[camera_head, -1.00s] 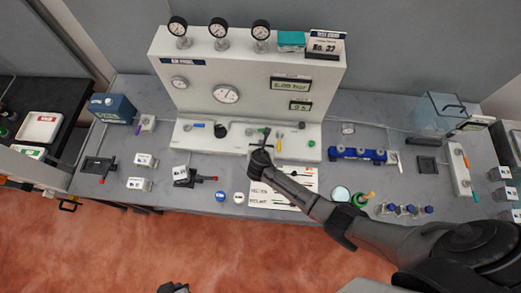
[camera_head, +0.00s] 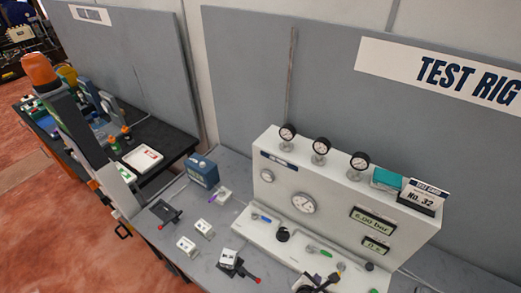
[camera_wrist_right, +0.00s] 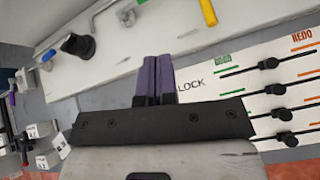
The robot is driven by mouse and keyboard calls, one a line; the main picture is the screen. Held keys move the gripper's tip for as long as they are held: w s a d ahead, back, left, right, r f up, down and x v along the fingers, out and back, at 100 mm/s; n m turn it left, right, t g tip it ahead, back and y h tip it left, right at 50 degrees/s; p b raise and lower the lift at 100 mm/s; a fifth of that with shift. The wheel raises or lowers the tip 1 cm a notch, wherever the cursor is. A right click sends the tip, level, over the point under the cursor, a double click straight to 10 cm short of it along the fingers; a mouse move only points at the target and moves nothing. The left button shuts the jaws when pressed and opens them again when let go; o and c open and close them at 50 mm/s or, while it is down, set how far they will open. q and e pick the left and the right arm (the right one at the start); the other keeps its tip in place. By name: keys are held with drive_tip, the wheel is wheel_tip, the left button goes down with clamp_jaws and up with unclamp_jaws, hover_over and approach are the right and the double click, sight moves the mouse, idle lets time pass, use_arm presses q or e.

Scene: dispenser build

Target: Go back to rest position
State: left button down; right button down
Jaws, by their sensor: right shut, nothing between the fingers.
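My right gripper (camera_head: 318,283) shows at the bottom edge of the head view, in front of the white test rig panel (camera_head: 335,210). In the right wrist view its two purple fingers (camera_wrist_right: 155,78) are together with nothing between them. They point toward the panel's white base ledge (camera_wrist_right: 150,40). A black knob (camera_wrist_right: 76,46) is on the ledge to their left and a yellow handle (camera_wrist_right: 208,12) to their upper right. A white board with several black sliders (camera_wrist_right: 270,90) lies to the right. My left gripper is in no current view.
The grey bench (camera_head: 190,262) holds a blue container (camera_head: 202,170), small white blocks (camera_head: 187,246) and a black device with a red-tipped lever (camera_head: 232,262). A black bench with a white tray (camera_head: 142,158) stands to the left. A grey wall with a TEST RIG sign (camera_head: 450,75) is behind.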

drive_tip(key=s+a+r+m+g+y, duration=0.1)
drive_tip(key=s+r+m+y, duration=0.2)
drive_tip(key=r+m, duration=0.6)
drive_tip(key=s+a+r+m+g+y, duration=0.1)
drive_tip(key=s+r+m+y, duration=0.3)
drive_tip(key=m, duration=1)
drive_tip(key=s+d+g+p, duration=0.1)
drive_tip(key=s+d, duration=0.3)
drive_tip(key=s, duration=1.4)
drive_tip(key=shift+s+f+m+g+h+p, duration=0.3)
drive_tip(key=shift+m+g+p, duration=0.1)
drive_tip(key=shift+g, duration=0.5)
